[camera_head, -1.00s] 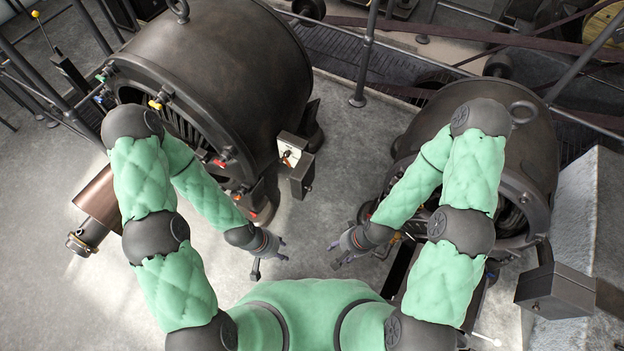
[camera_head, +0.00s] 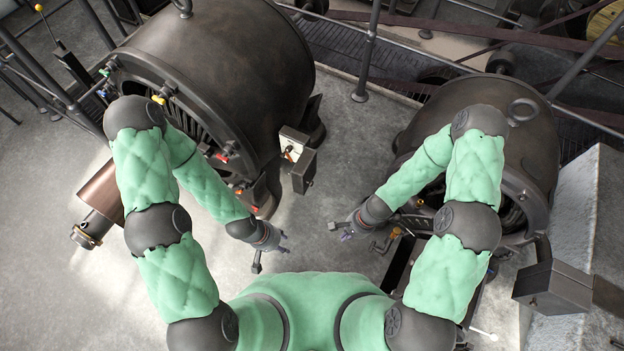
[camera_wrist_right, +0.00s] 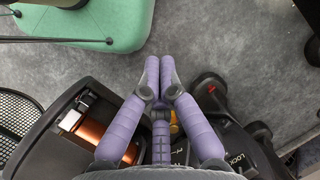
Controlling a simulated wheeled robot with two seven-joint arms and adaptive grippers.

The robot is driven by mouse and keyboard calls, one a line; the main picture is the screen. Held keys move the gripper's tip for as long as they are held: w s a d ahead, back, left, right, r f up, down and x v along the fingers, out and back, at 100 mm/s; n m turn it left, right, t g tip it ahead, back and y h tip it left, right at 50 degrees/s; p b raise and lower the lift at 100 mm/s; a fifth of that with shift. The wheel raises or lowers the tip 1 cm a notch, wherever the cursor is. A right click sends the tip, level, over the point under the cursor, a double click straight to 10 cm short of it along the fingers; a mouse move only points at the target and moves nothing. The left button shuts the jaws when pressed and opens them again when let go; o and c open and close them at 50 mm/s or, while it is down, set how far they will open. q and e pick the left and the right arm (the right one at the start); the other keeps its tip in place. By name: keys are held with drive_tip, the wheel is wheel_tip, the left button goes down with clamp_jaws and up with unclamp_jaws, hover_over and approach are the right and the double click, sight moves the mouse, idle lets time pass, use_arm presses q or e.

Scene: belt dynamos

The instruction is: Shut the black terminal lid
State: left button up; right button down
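A small terminal box (camera_head: 291,142) with a pale inside sits low on the right side of the left dynamo (camera_head: 215,75). A dark lid-like block (camera_head: 304,172) stands out at its front and looks like the black terminal lid, swung open. My left gripper (camera_head: 284,243) is below it in the head view, empty, fingertips apart. My right gripper (camera_head: 345,236) is to the lower right of the lid, apart from it, in front of the right dynamo (camera_head: 485,140). In the right wrist view its purple fingers (camera_wrist_right: 160,72) converge with tips together and nothing visible between them.
An open black housing with a copper coil (camera_wrist_right: 105,138) lies left of the right fingers in the wrist view. Black parts marked LOCK (camera_wrist_right: 236,160) are at the right. A dark box (camera_head: 555,290) stands at the far right. Grey floor (camera_head: 330,150) is clear between the dynamos.

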drive_tip(key=w+a+m+y+p, duration=0.1)
drive_tip(key=w+a+m+y, duration=0.1)
drive_tip(key=w+m, duration=0.5)
use_arm(q)
drive_tip(key=shift+f+b, duration=1.4)
drive_tip(key=shift+b, duration=0.65)
use_arm(e)
drive_tip(key=m+t+y, duration=0.2)
drive_tip(key=m+t, duration=0.3)
drive_tip(key=m, duration=0.2)
approach(304, 182)
drive_tip(key=shift+d+f+x, duration=0.1)
drive_tip(key=shift+d+x, duration=0.1)
drive_tip(key=shift+x, duration=1.3)
drive_tip(key=shift+d+f+x, duration=0.15)
drive_tip(key=shift+x, duration=1.35)
drive_tip(key=shift+w+a, duration=0.1)
drive_tip(key=shift+w, duration=0.05)
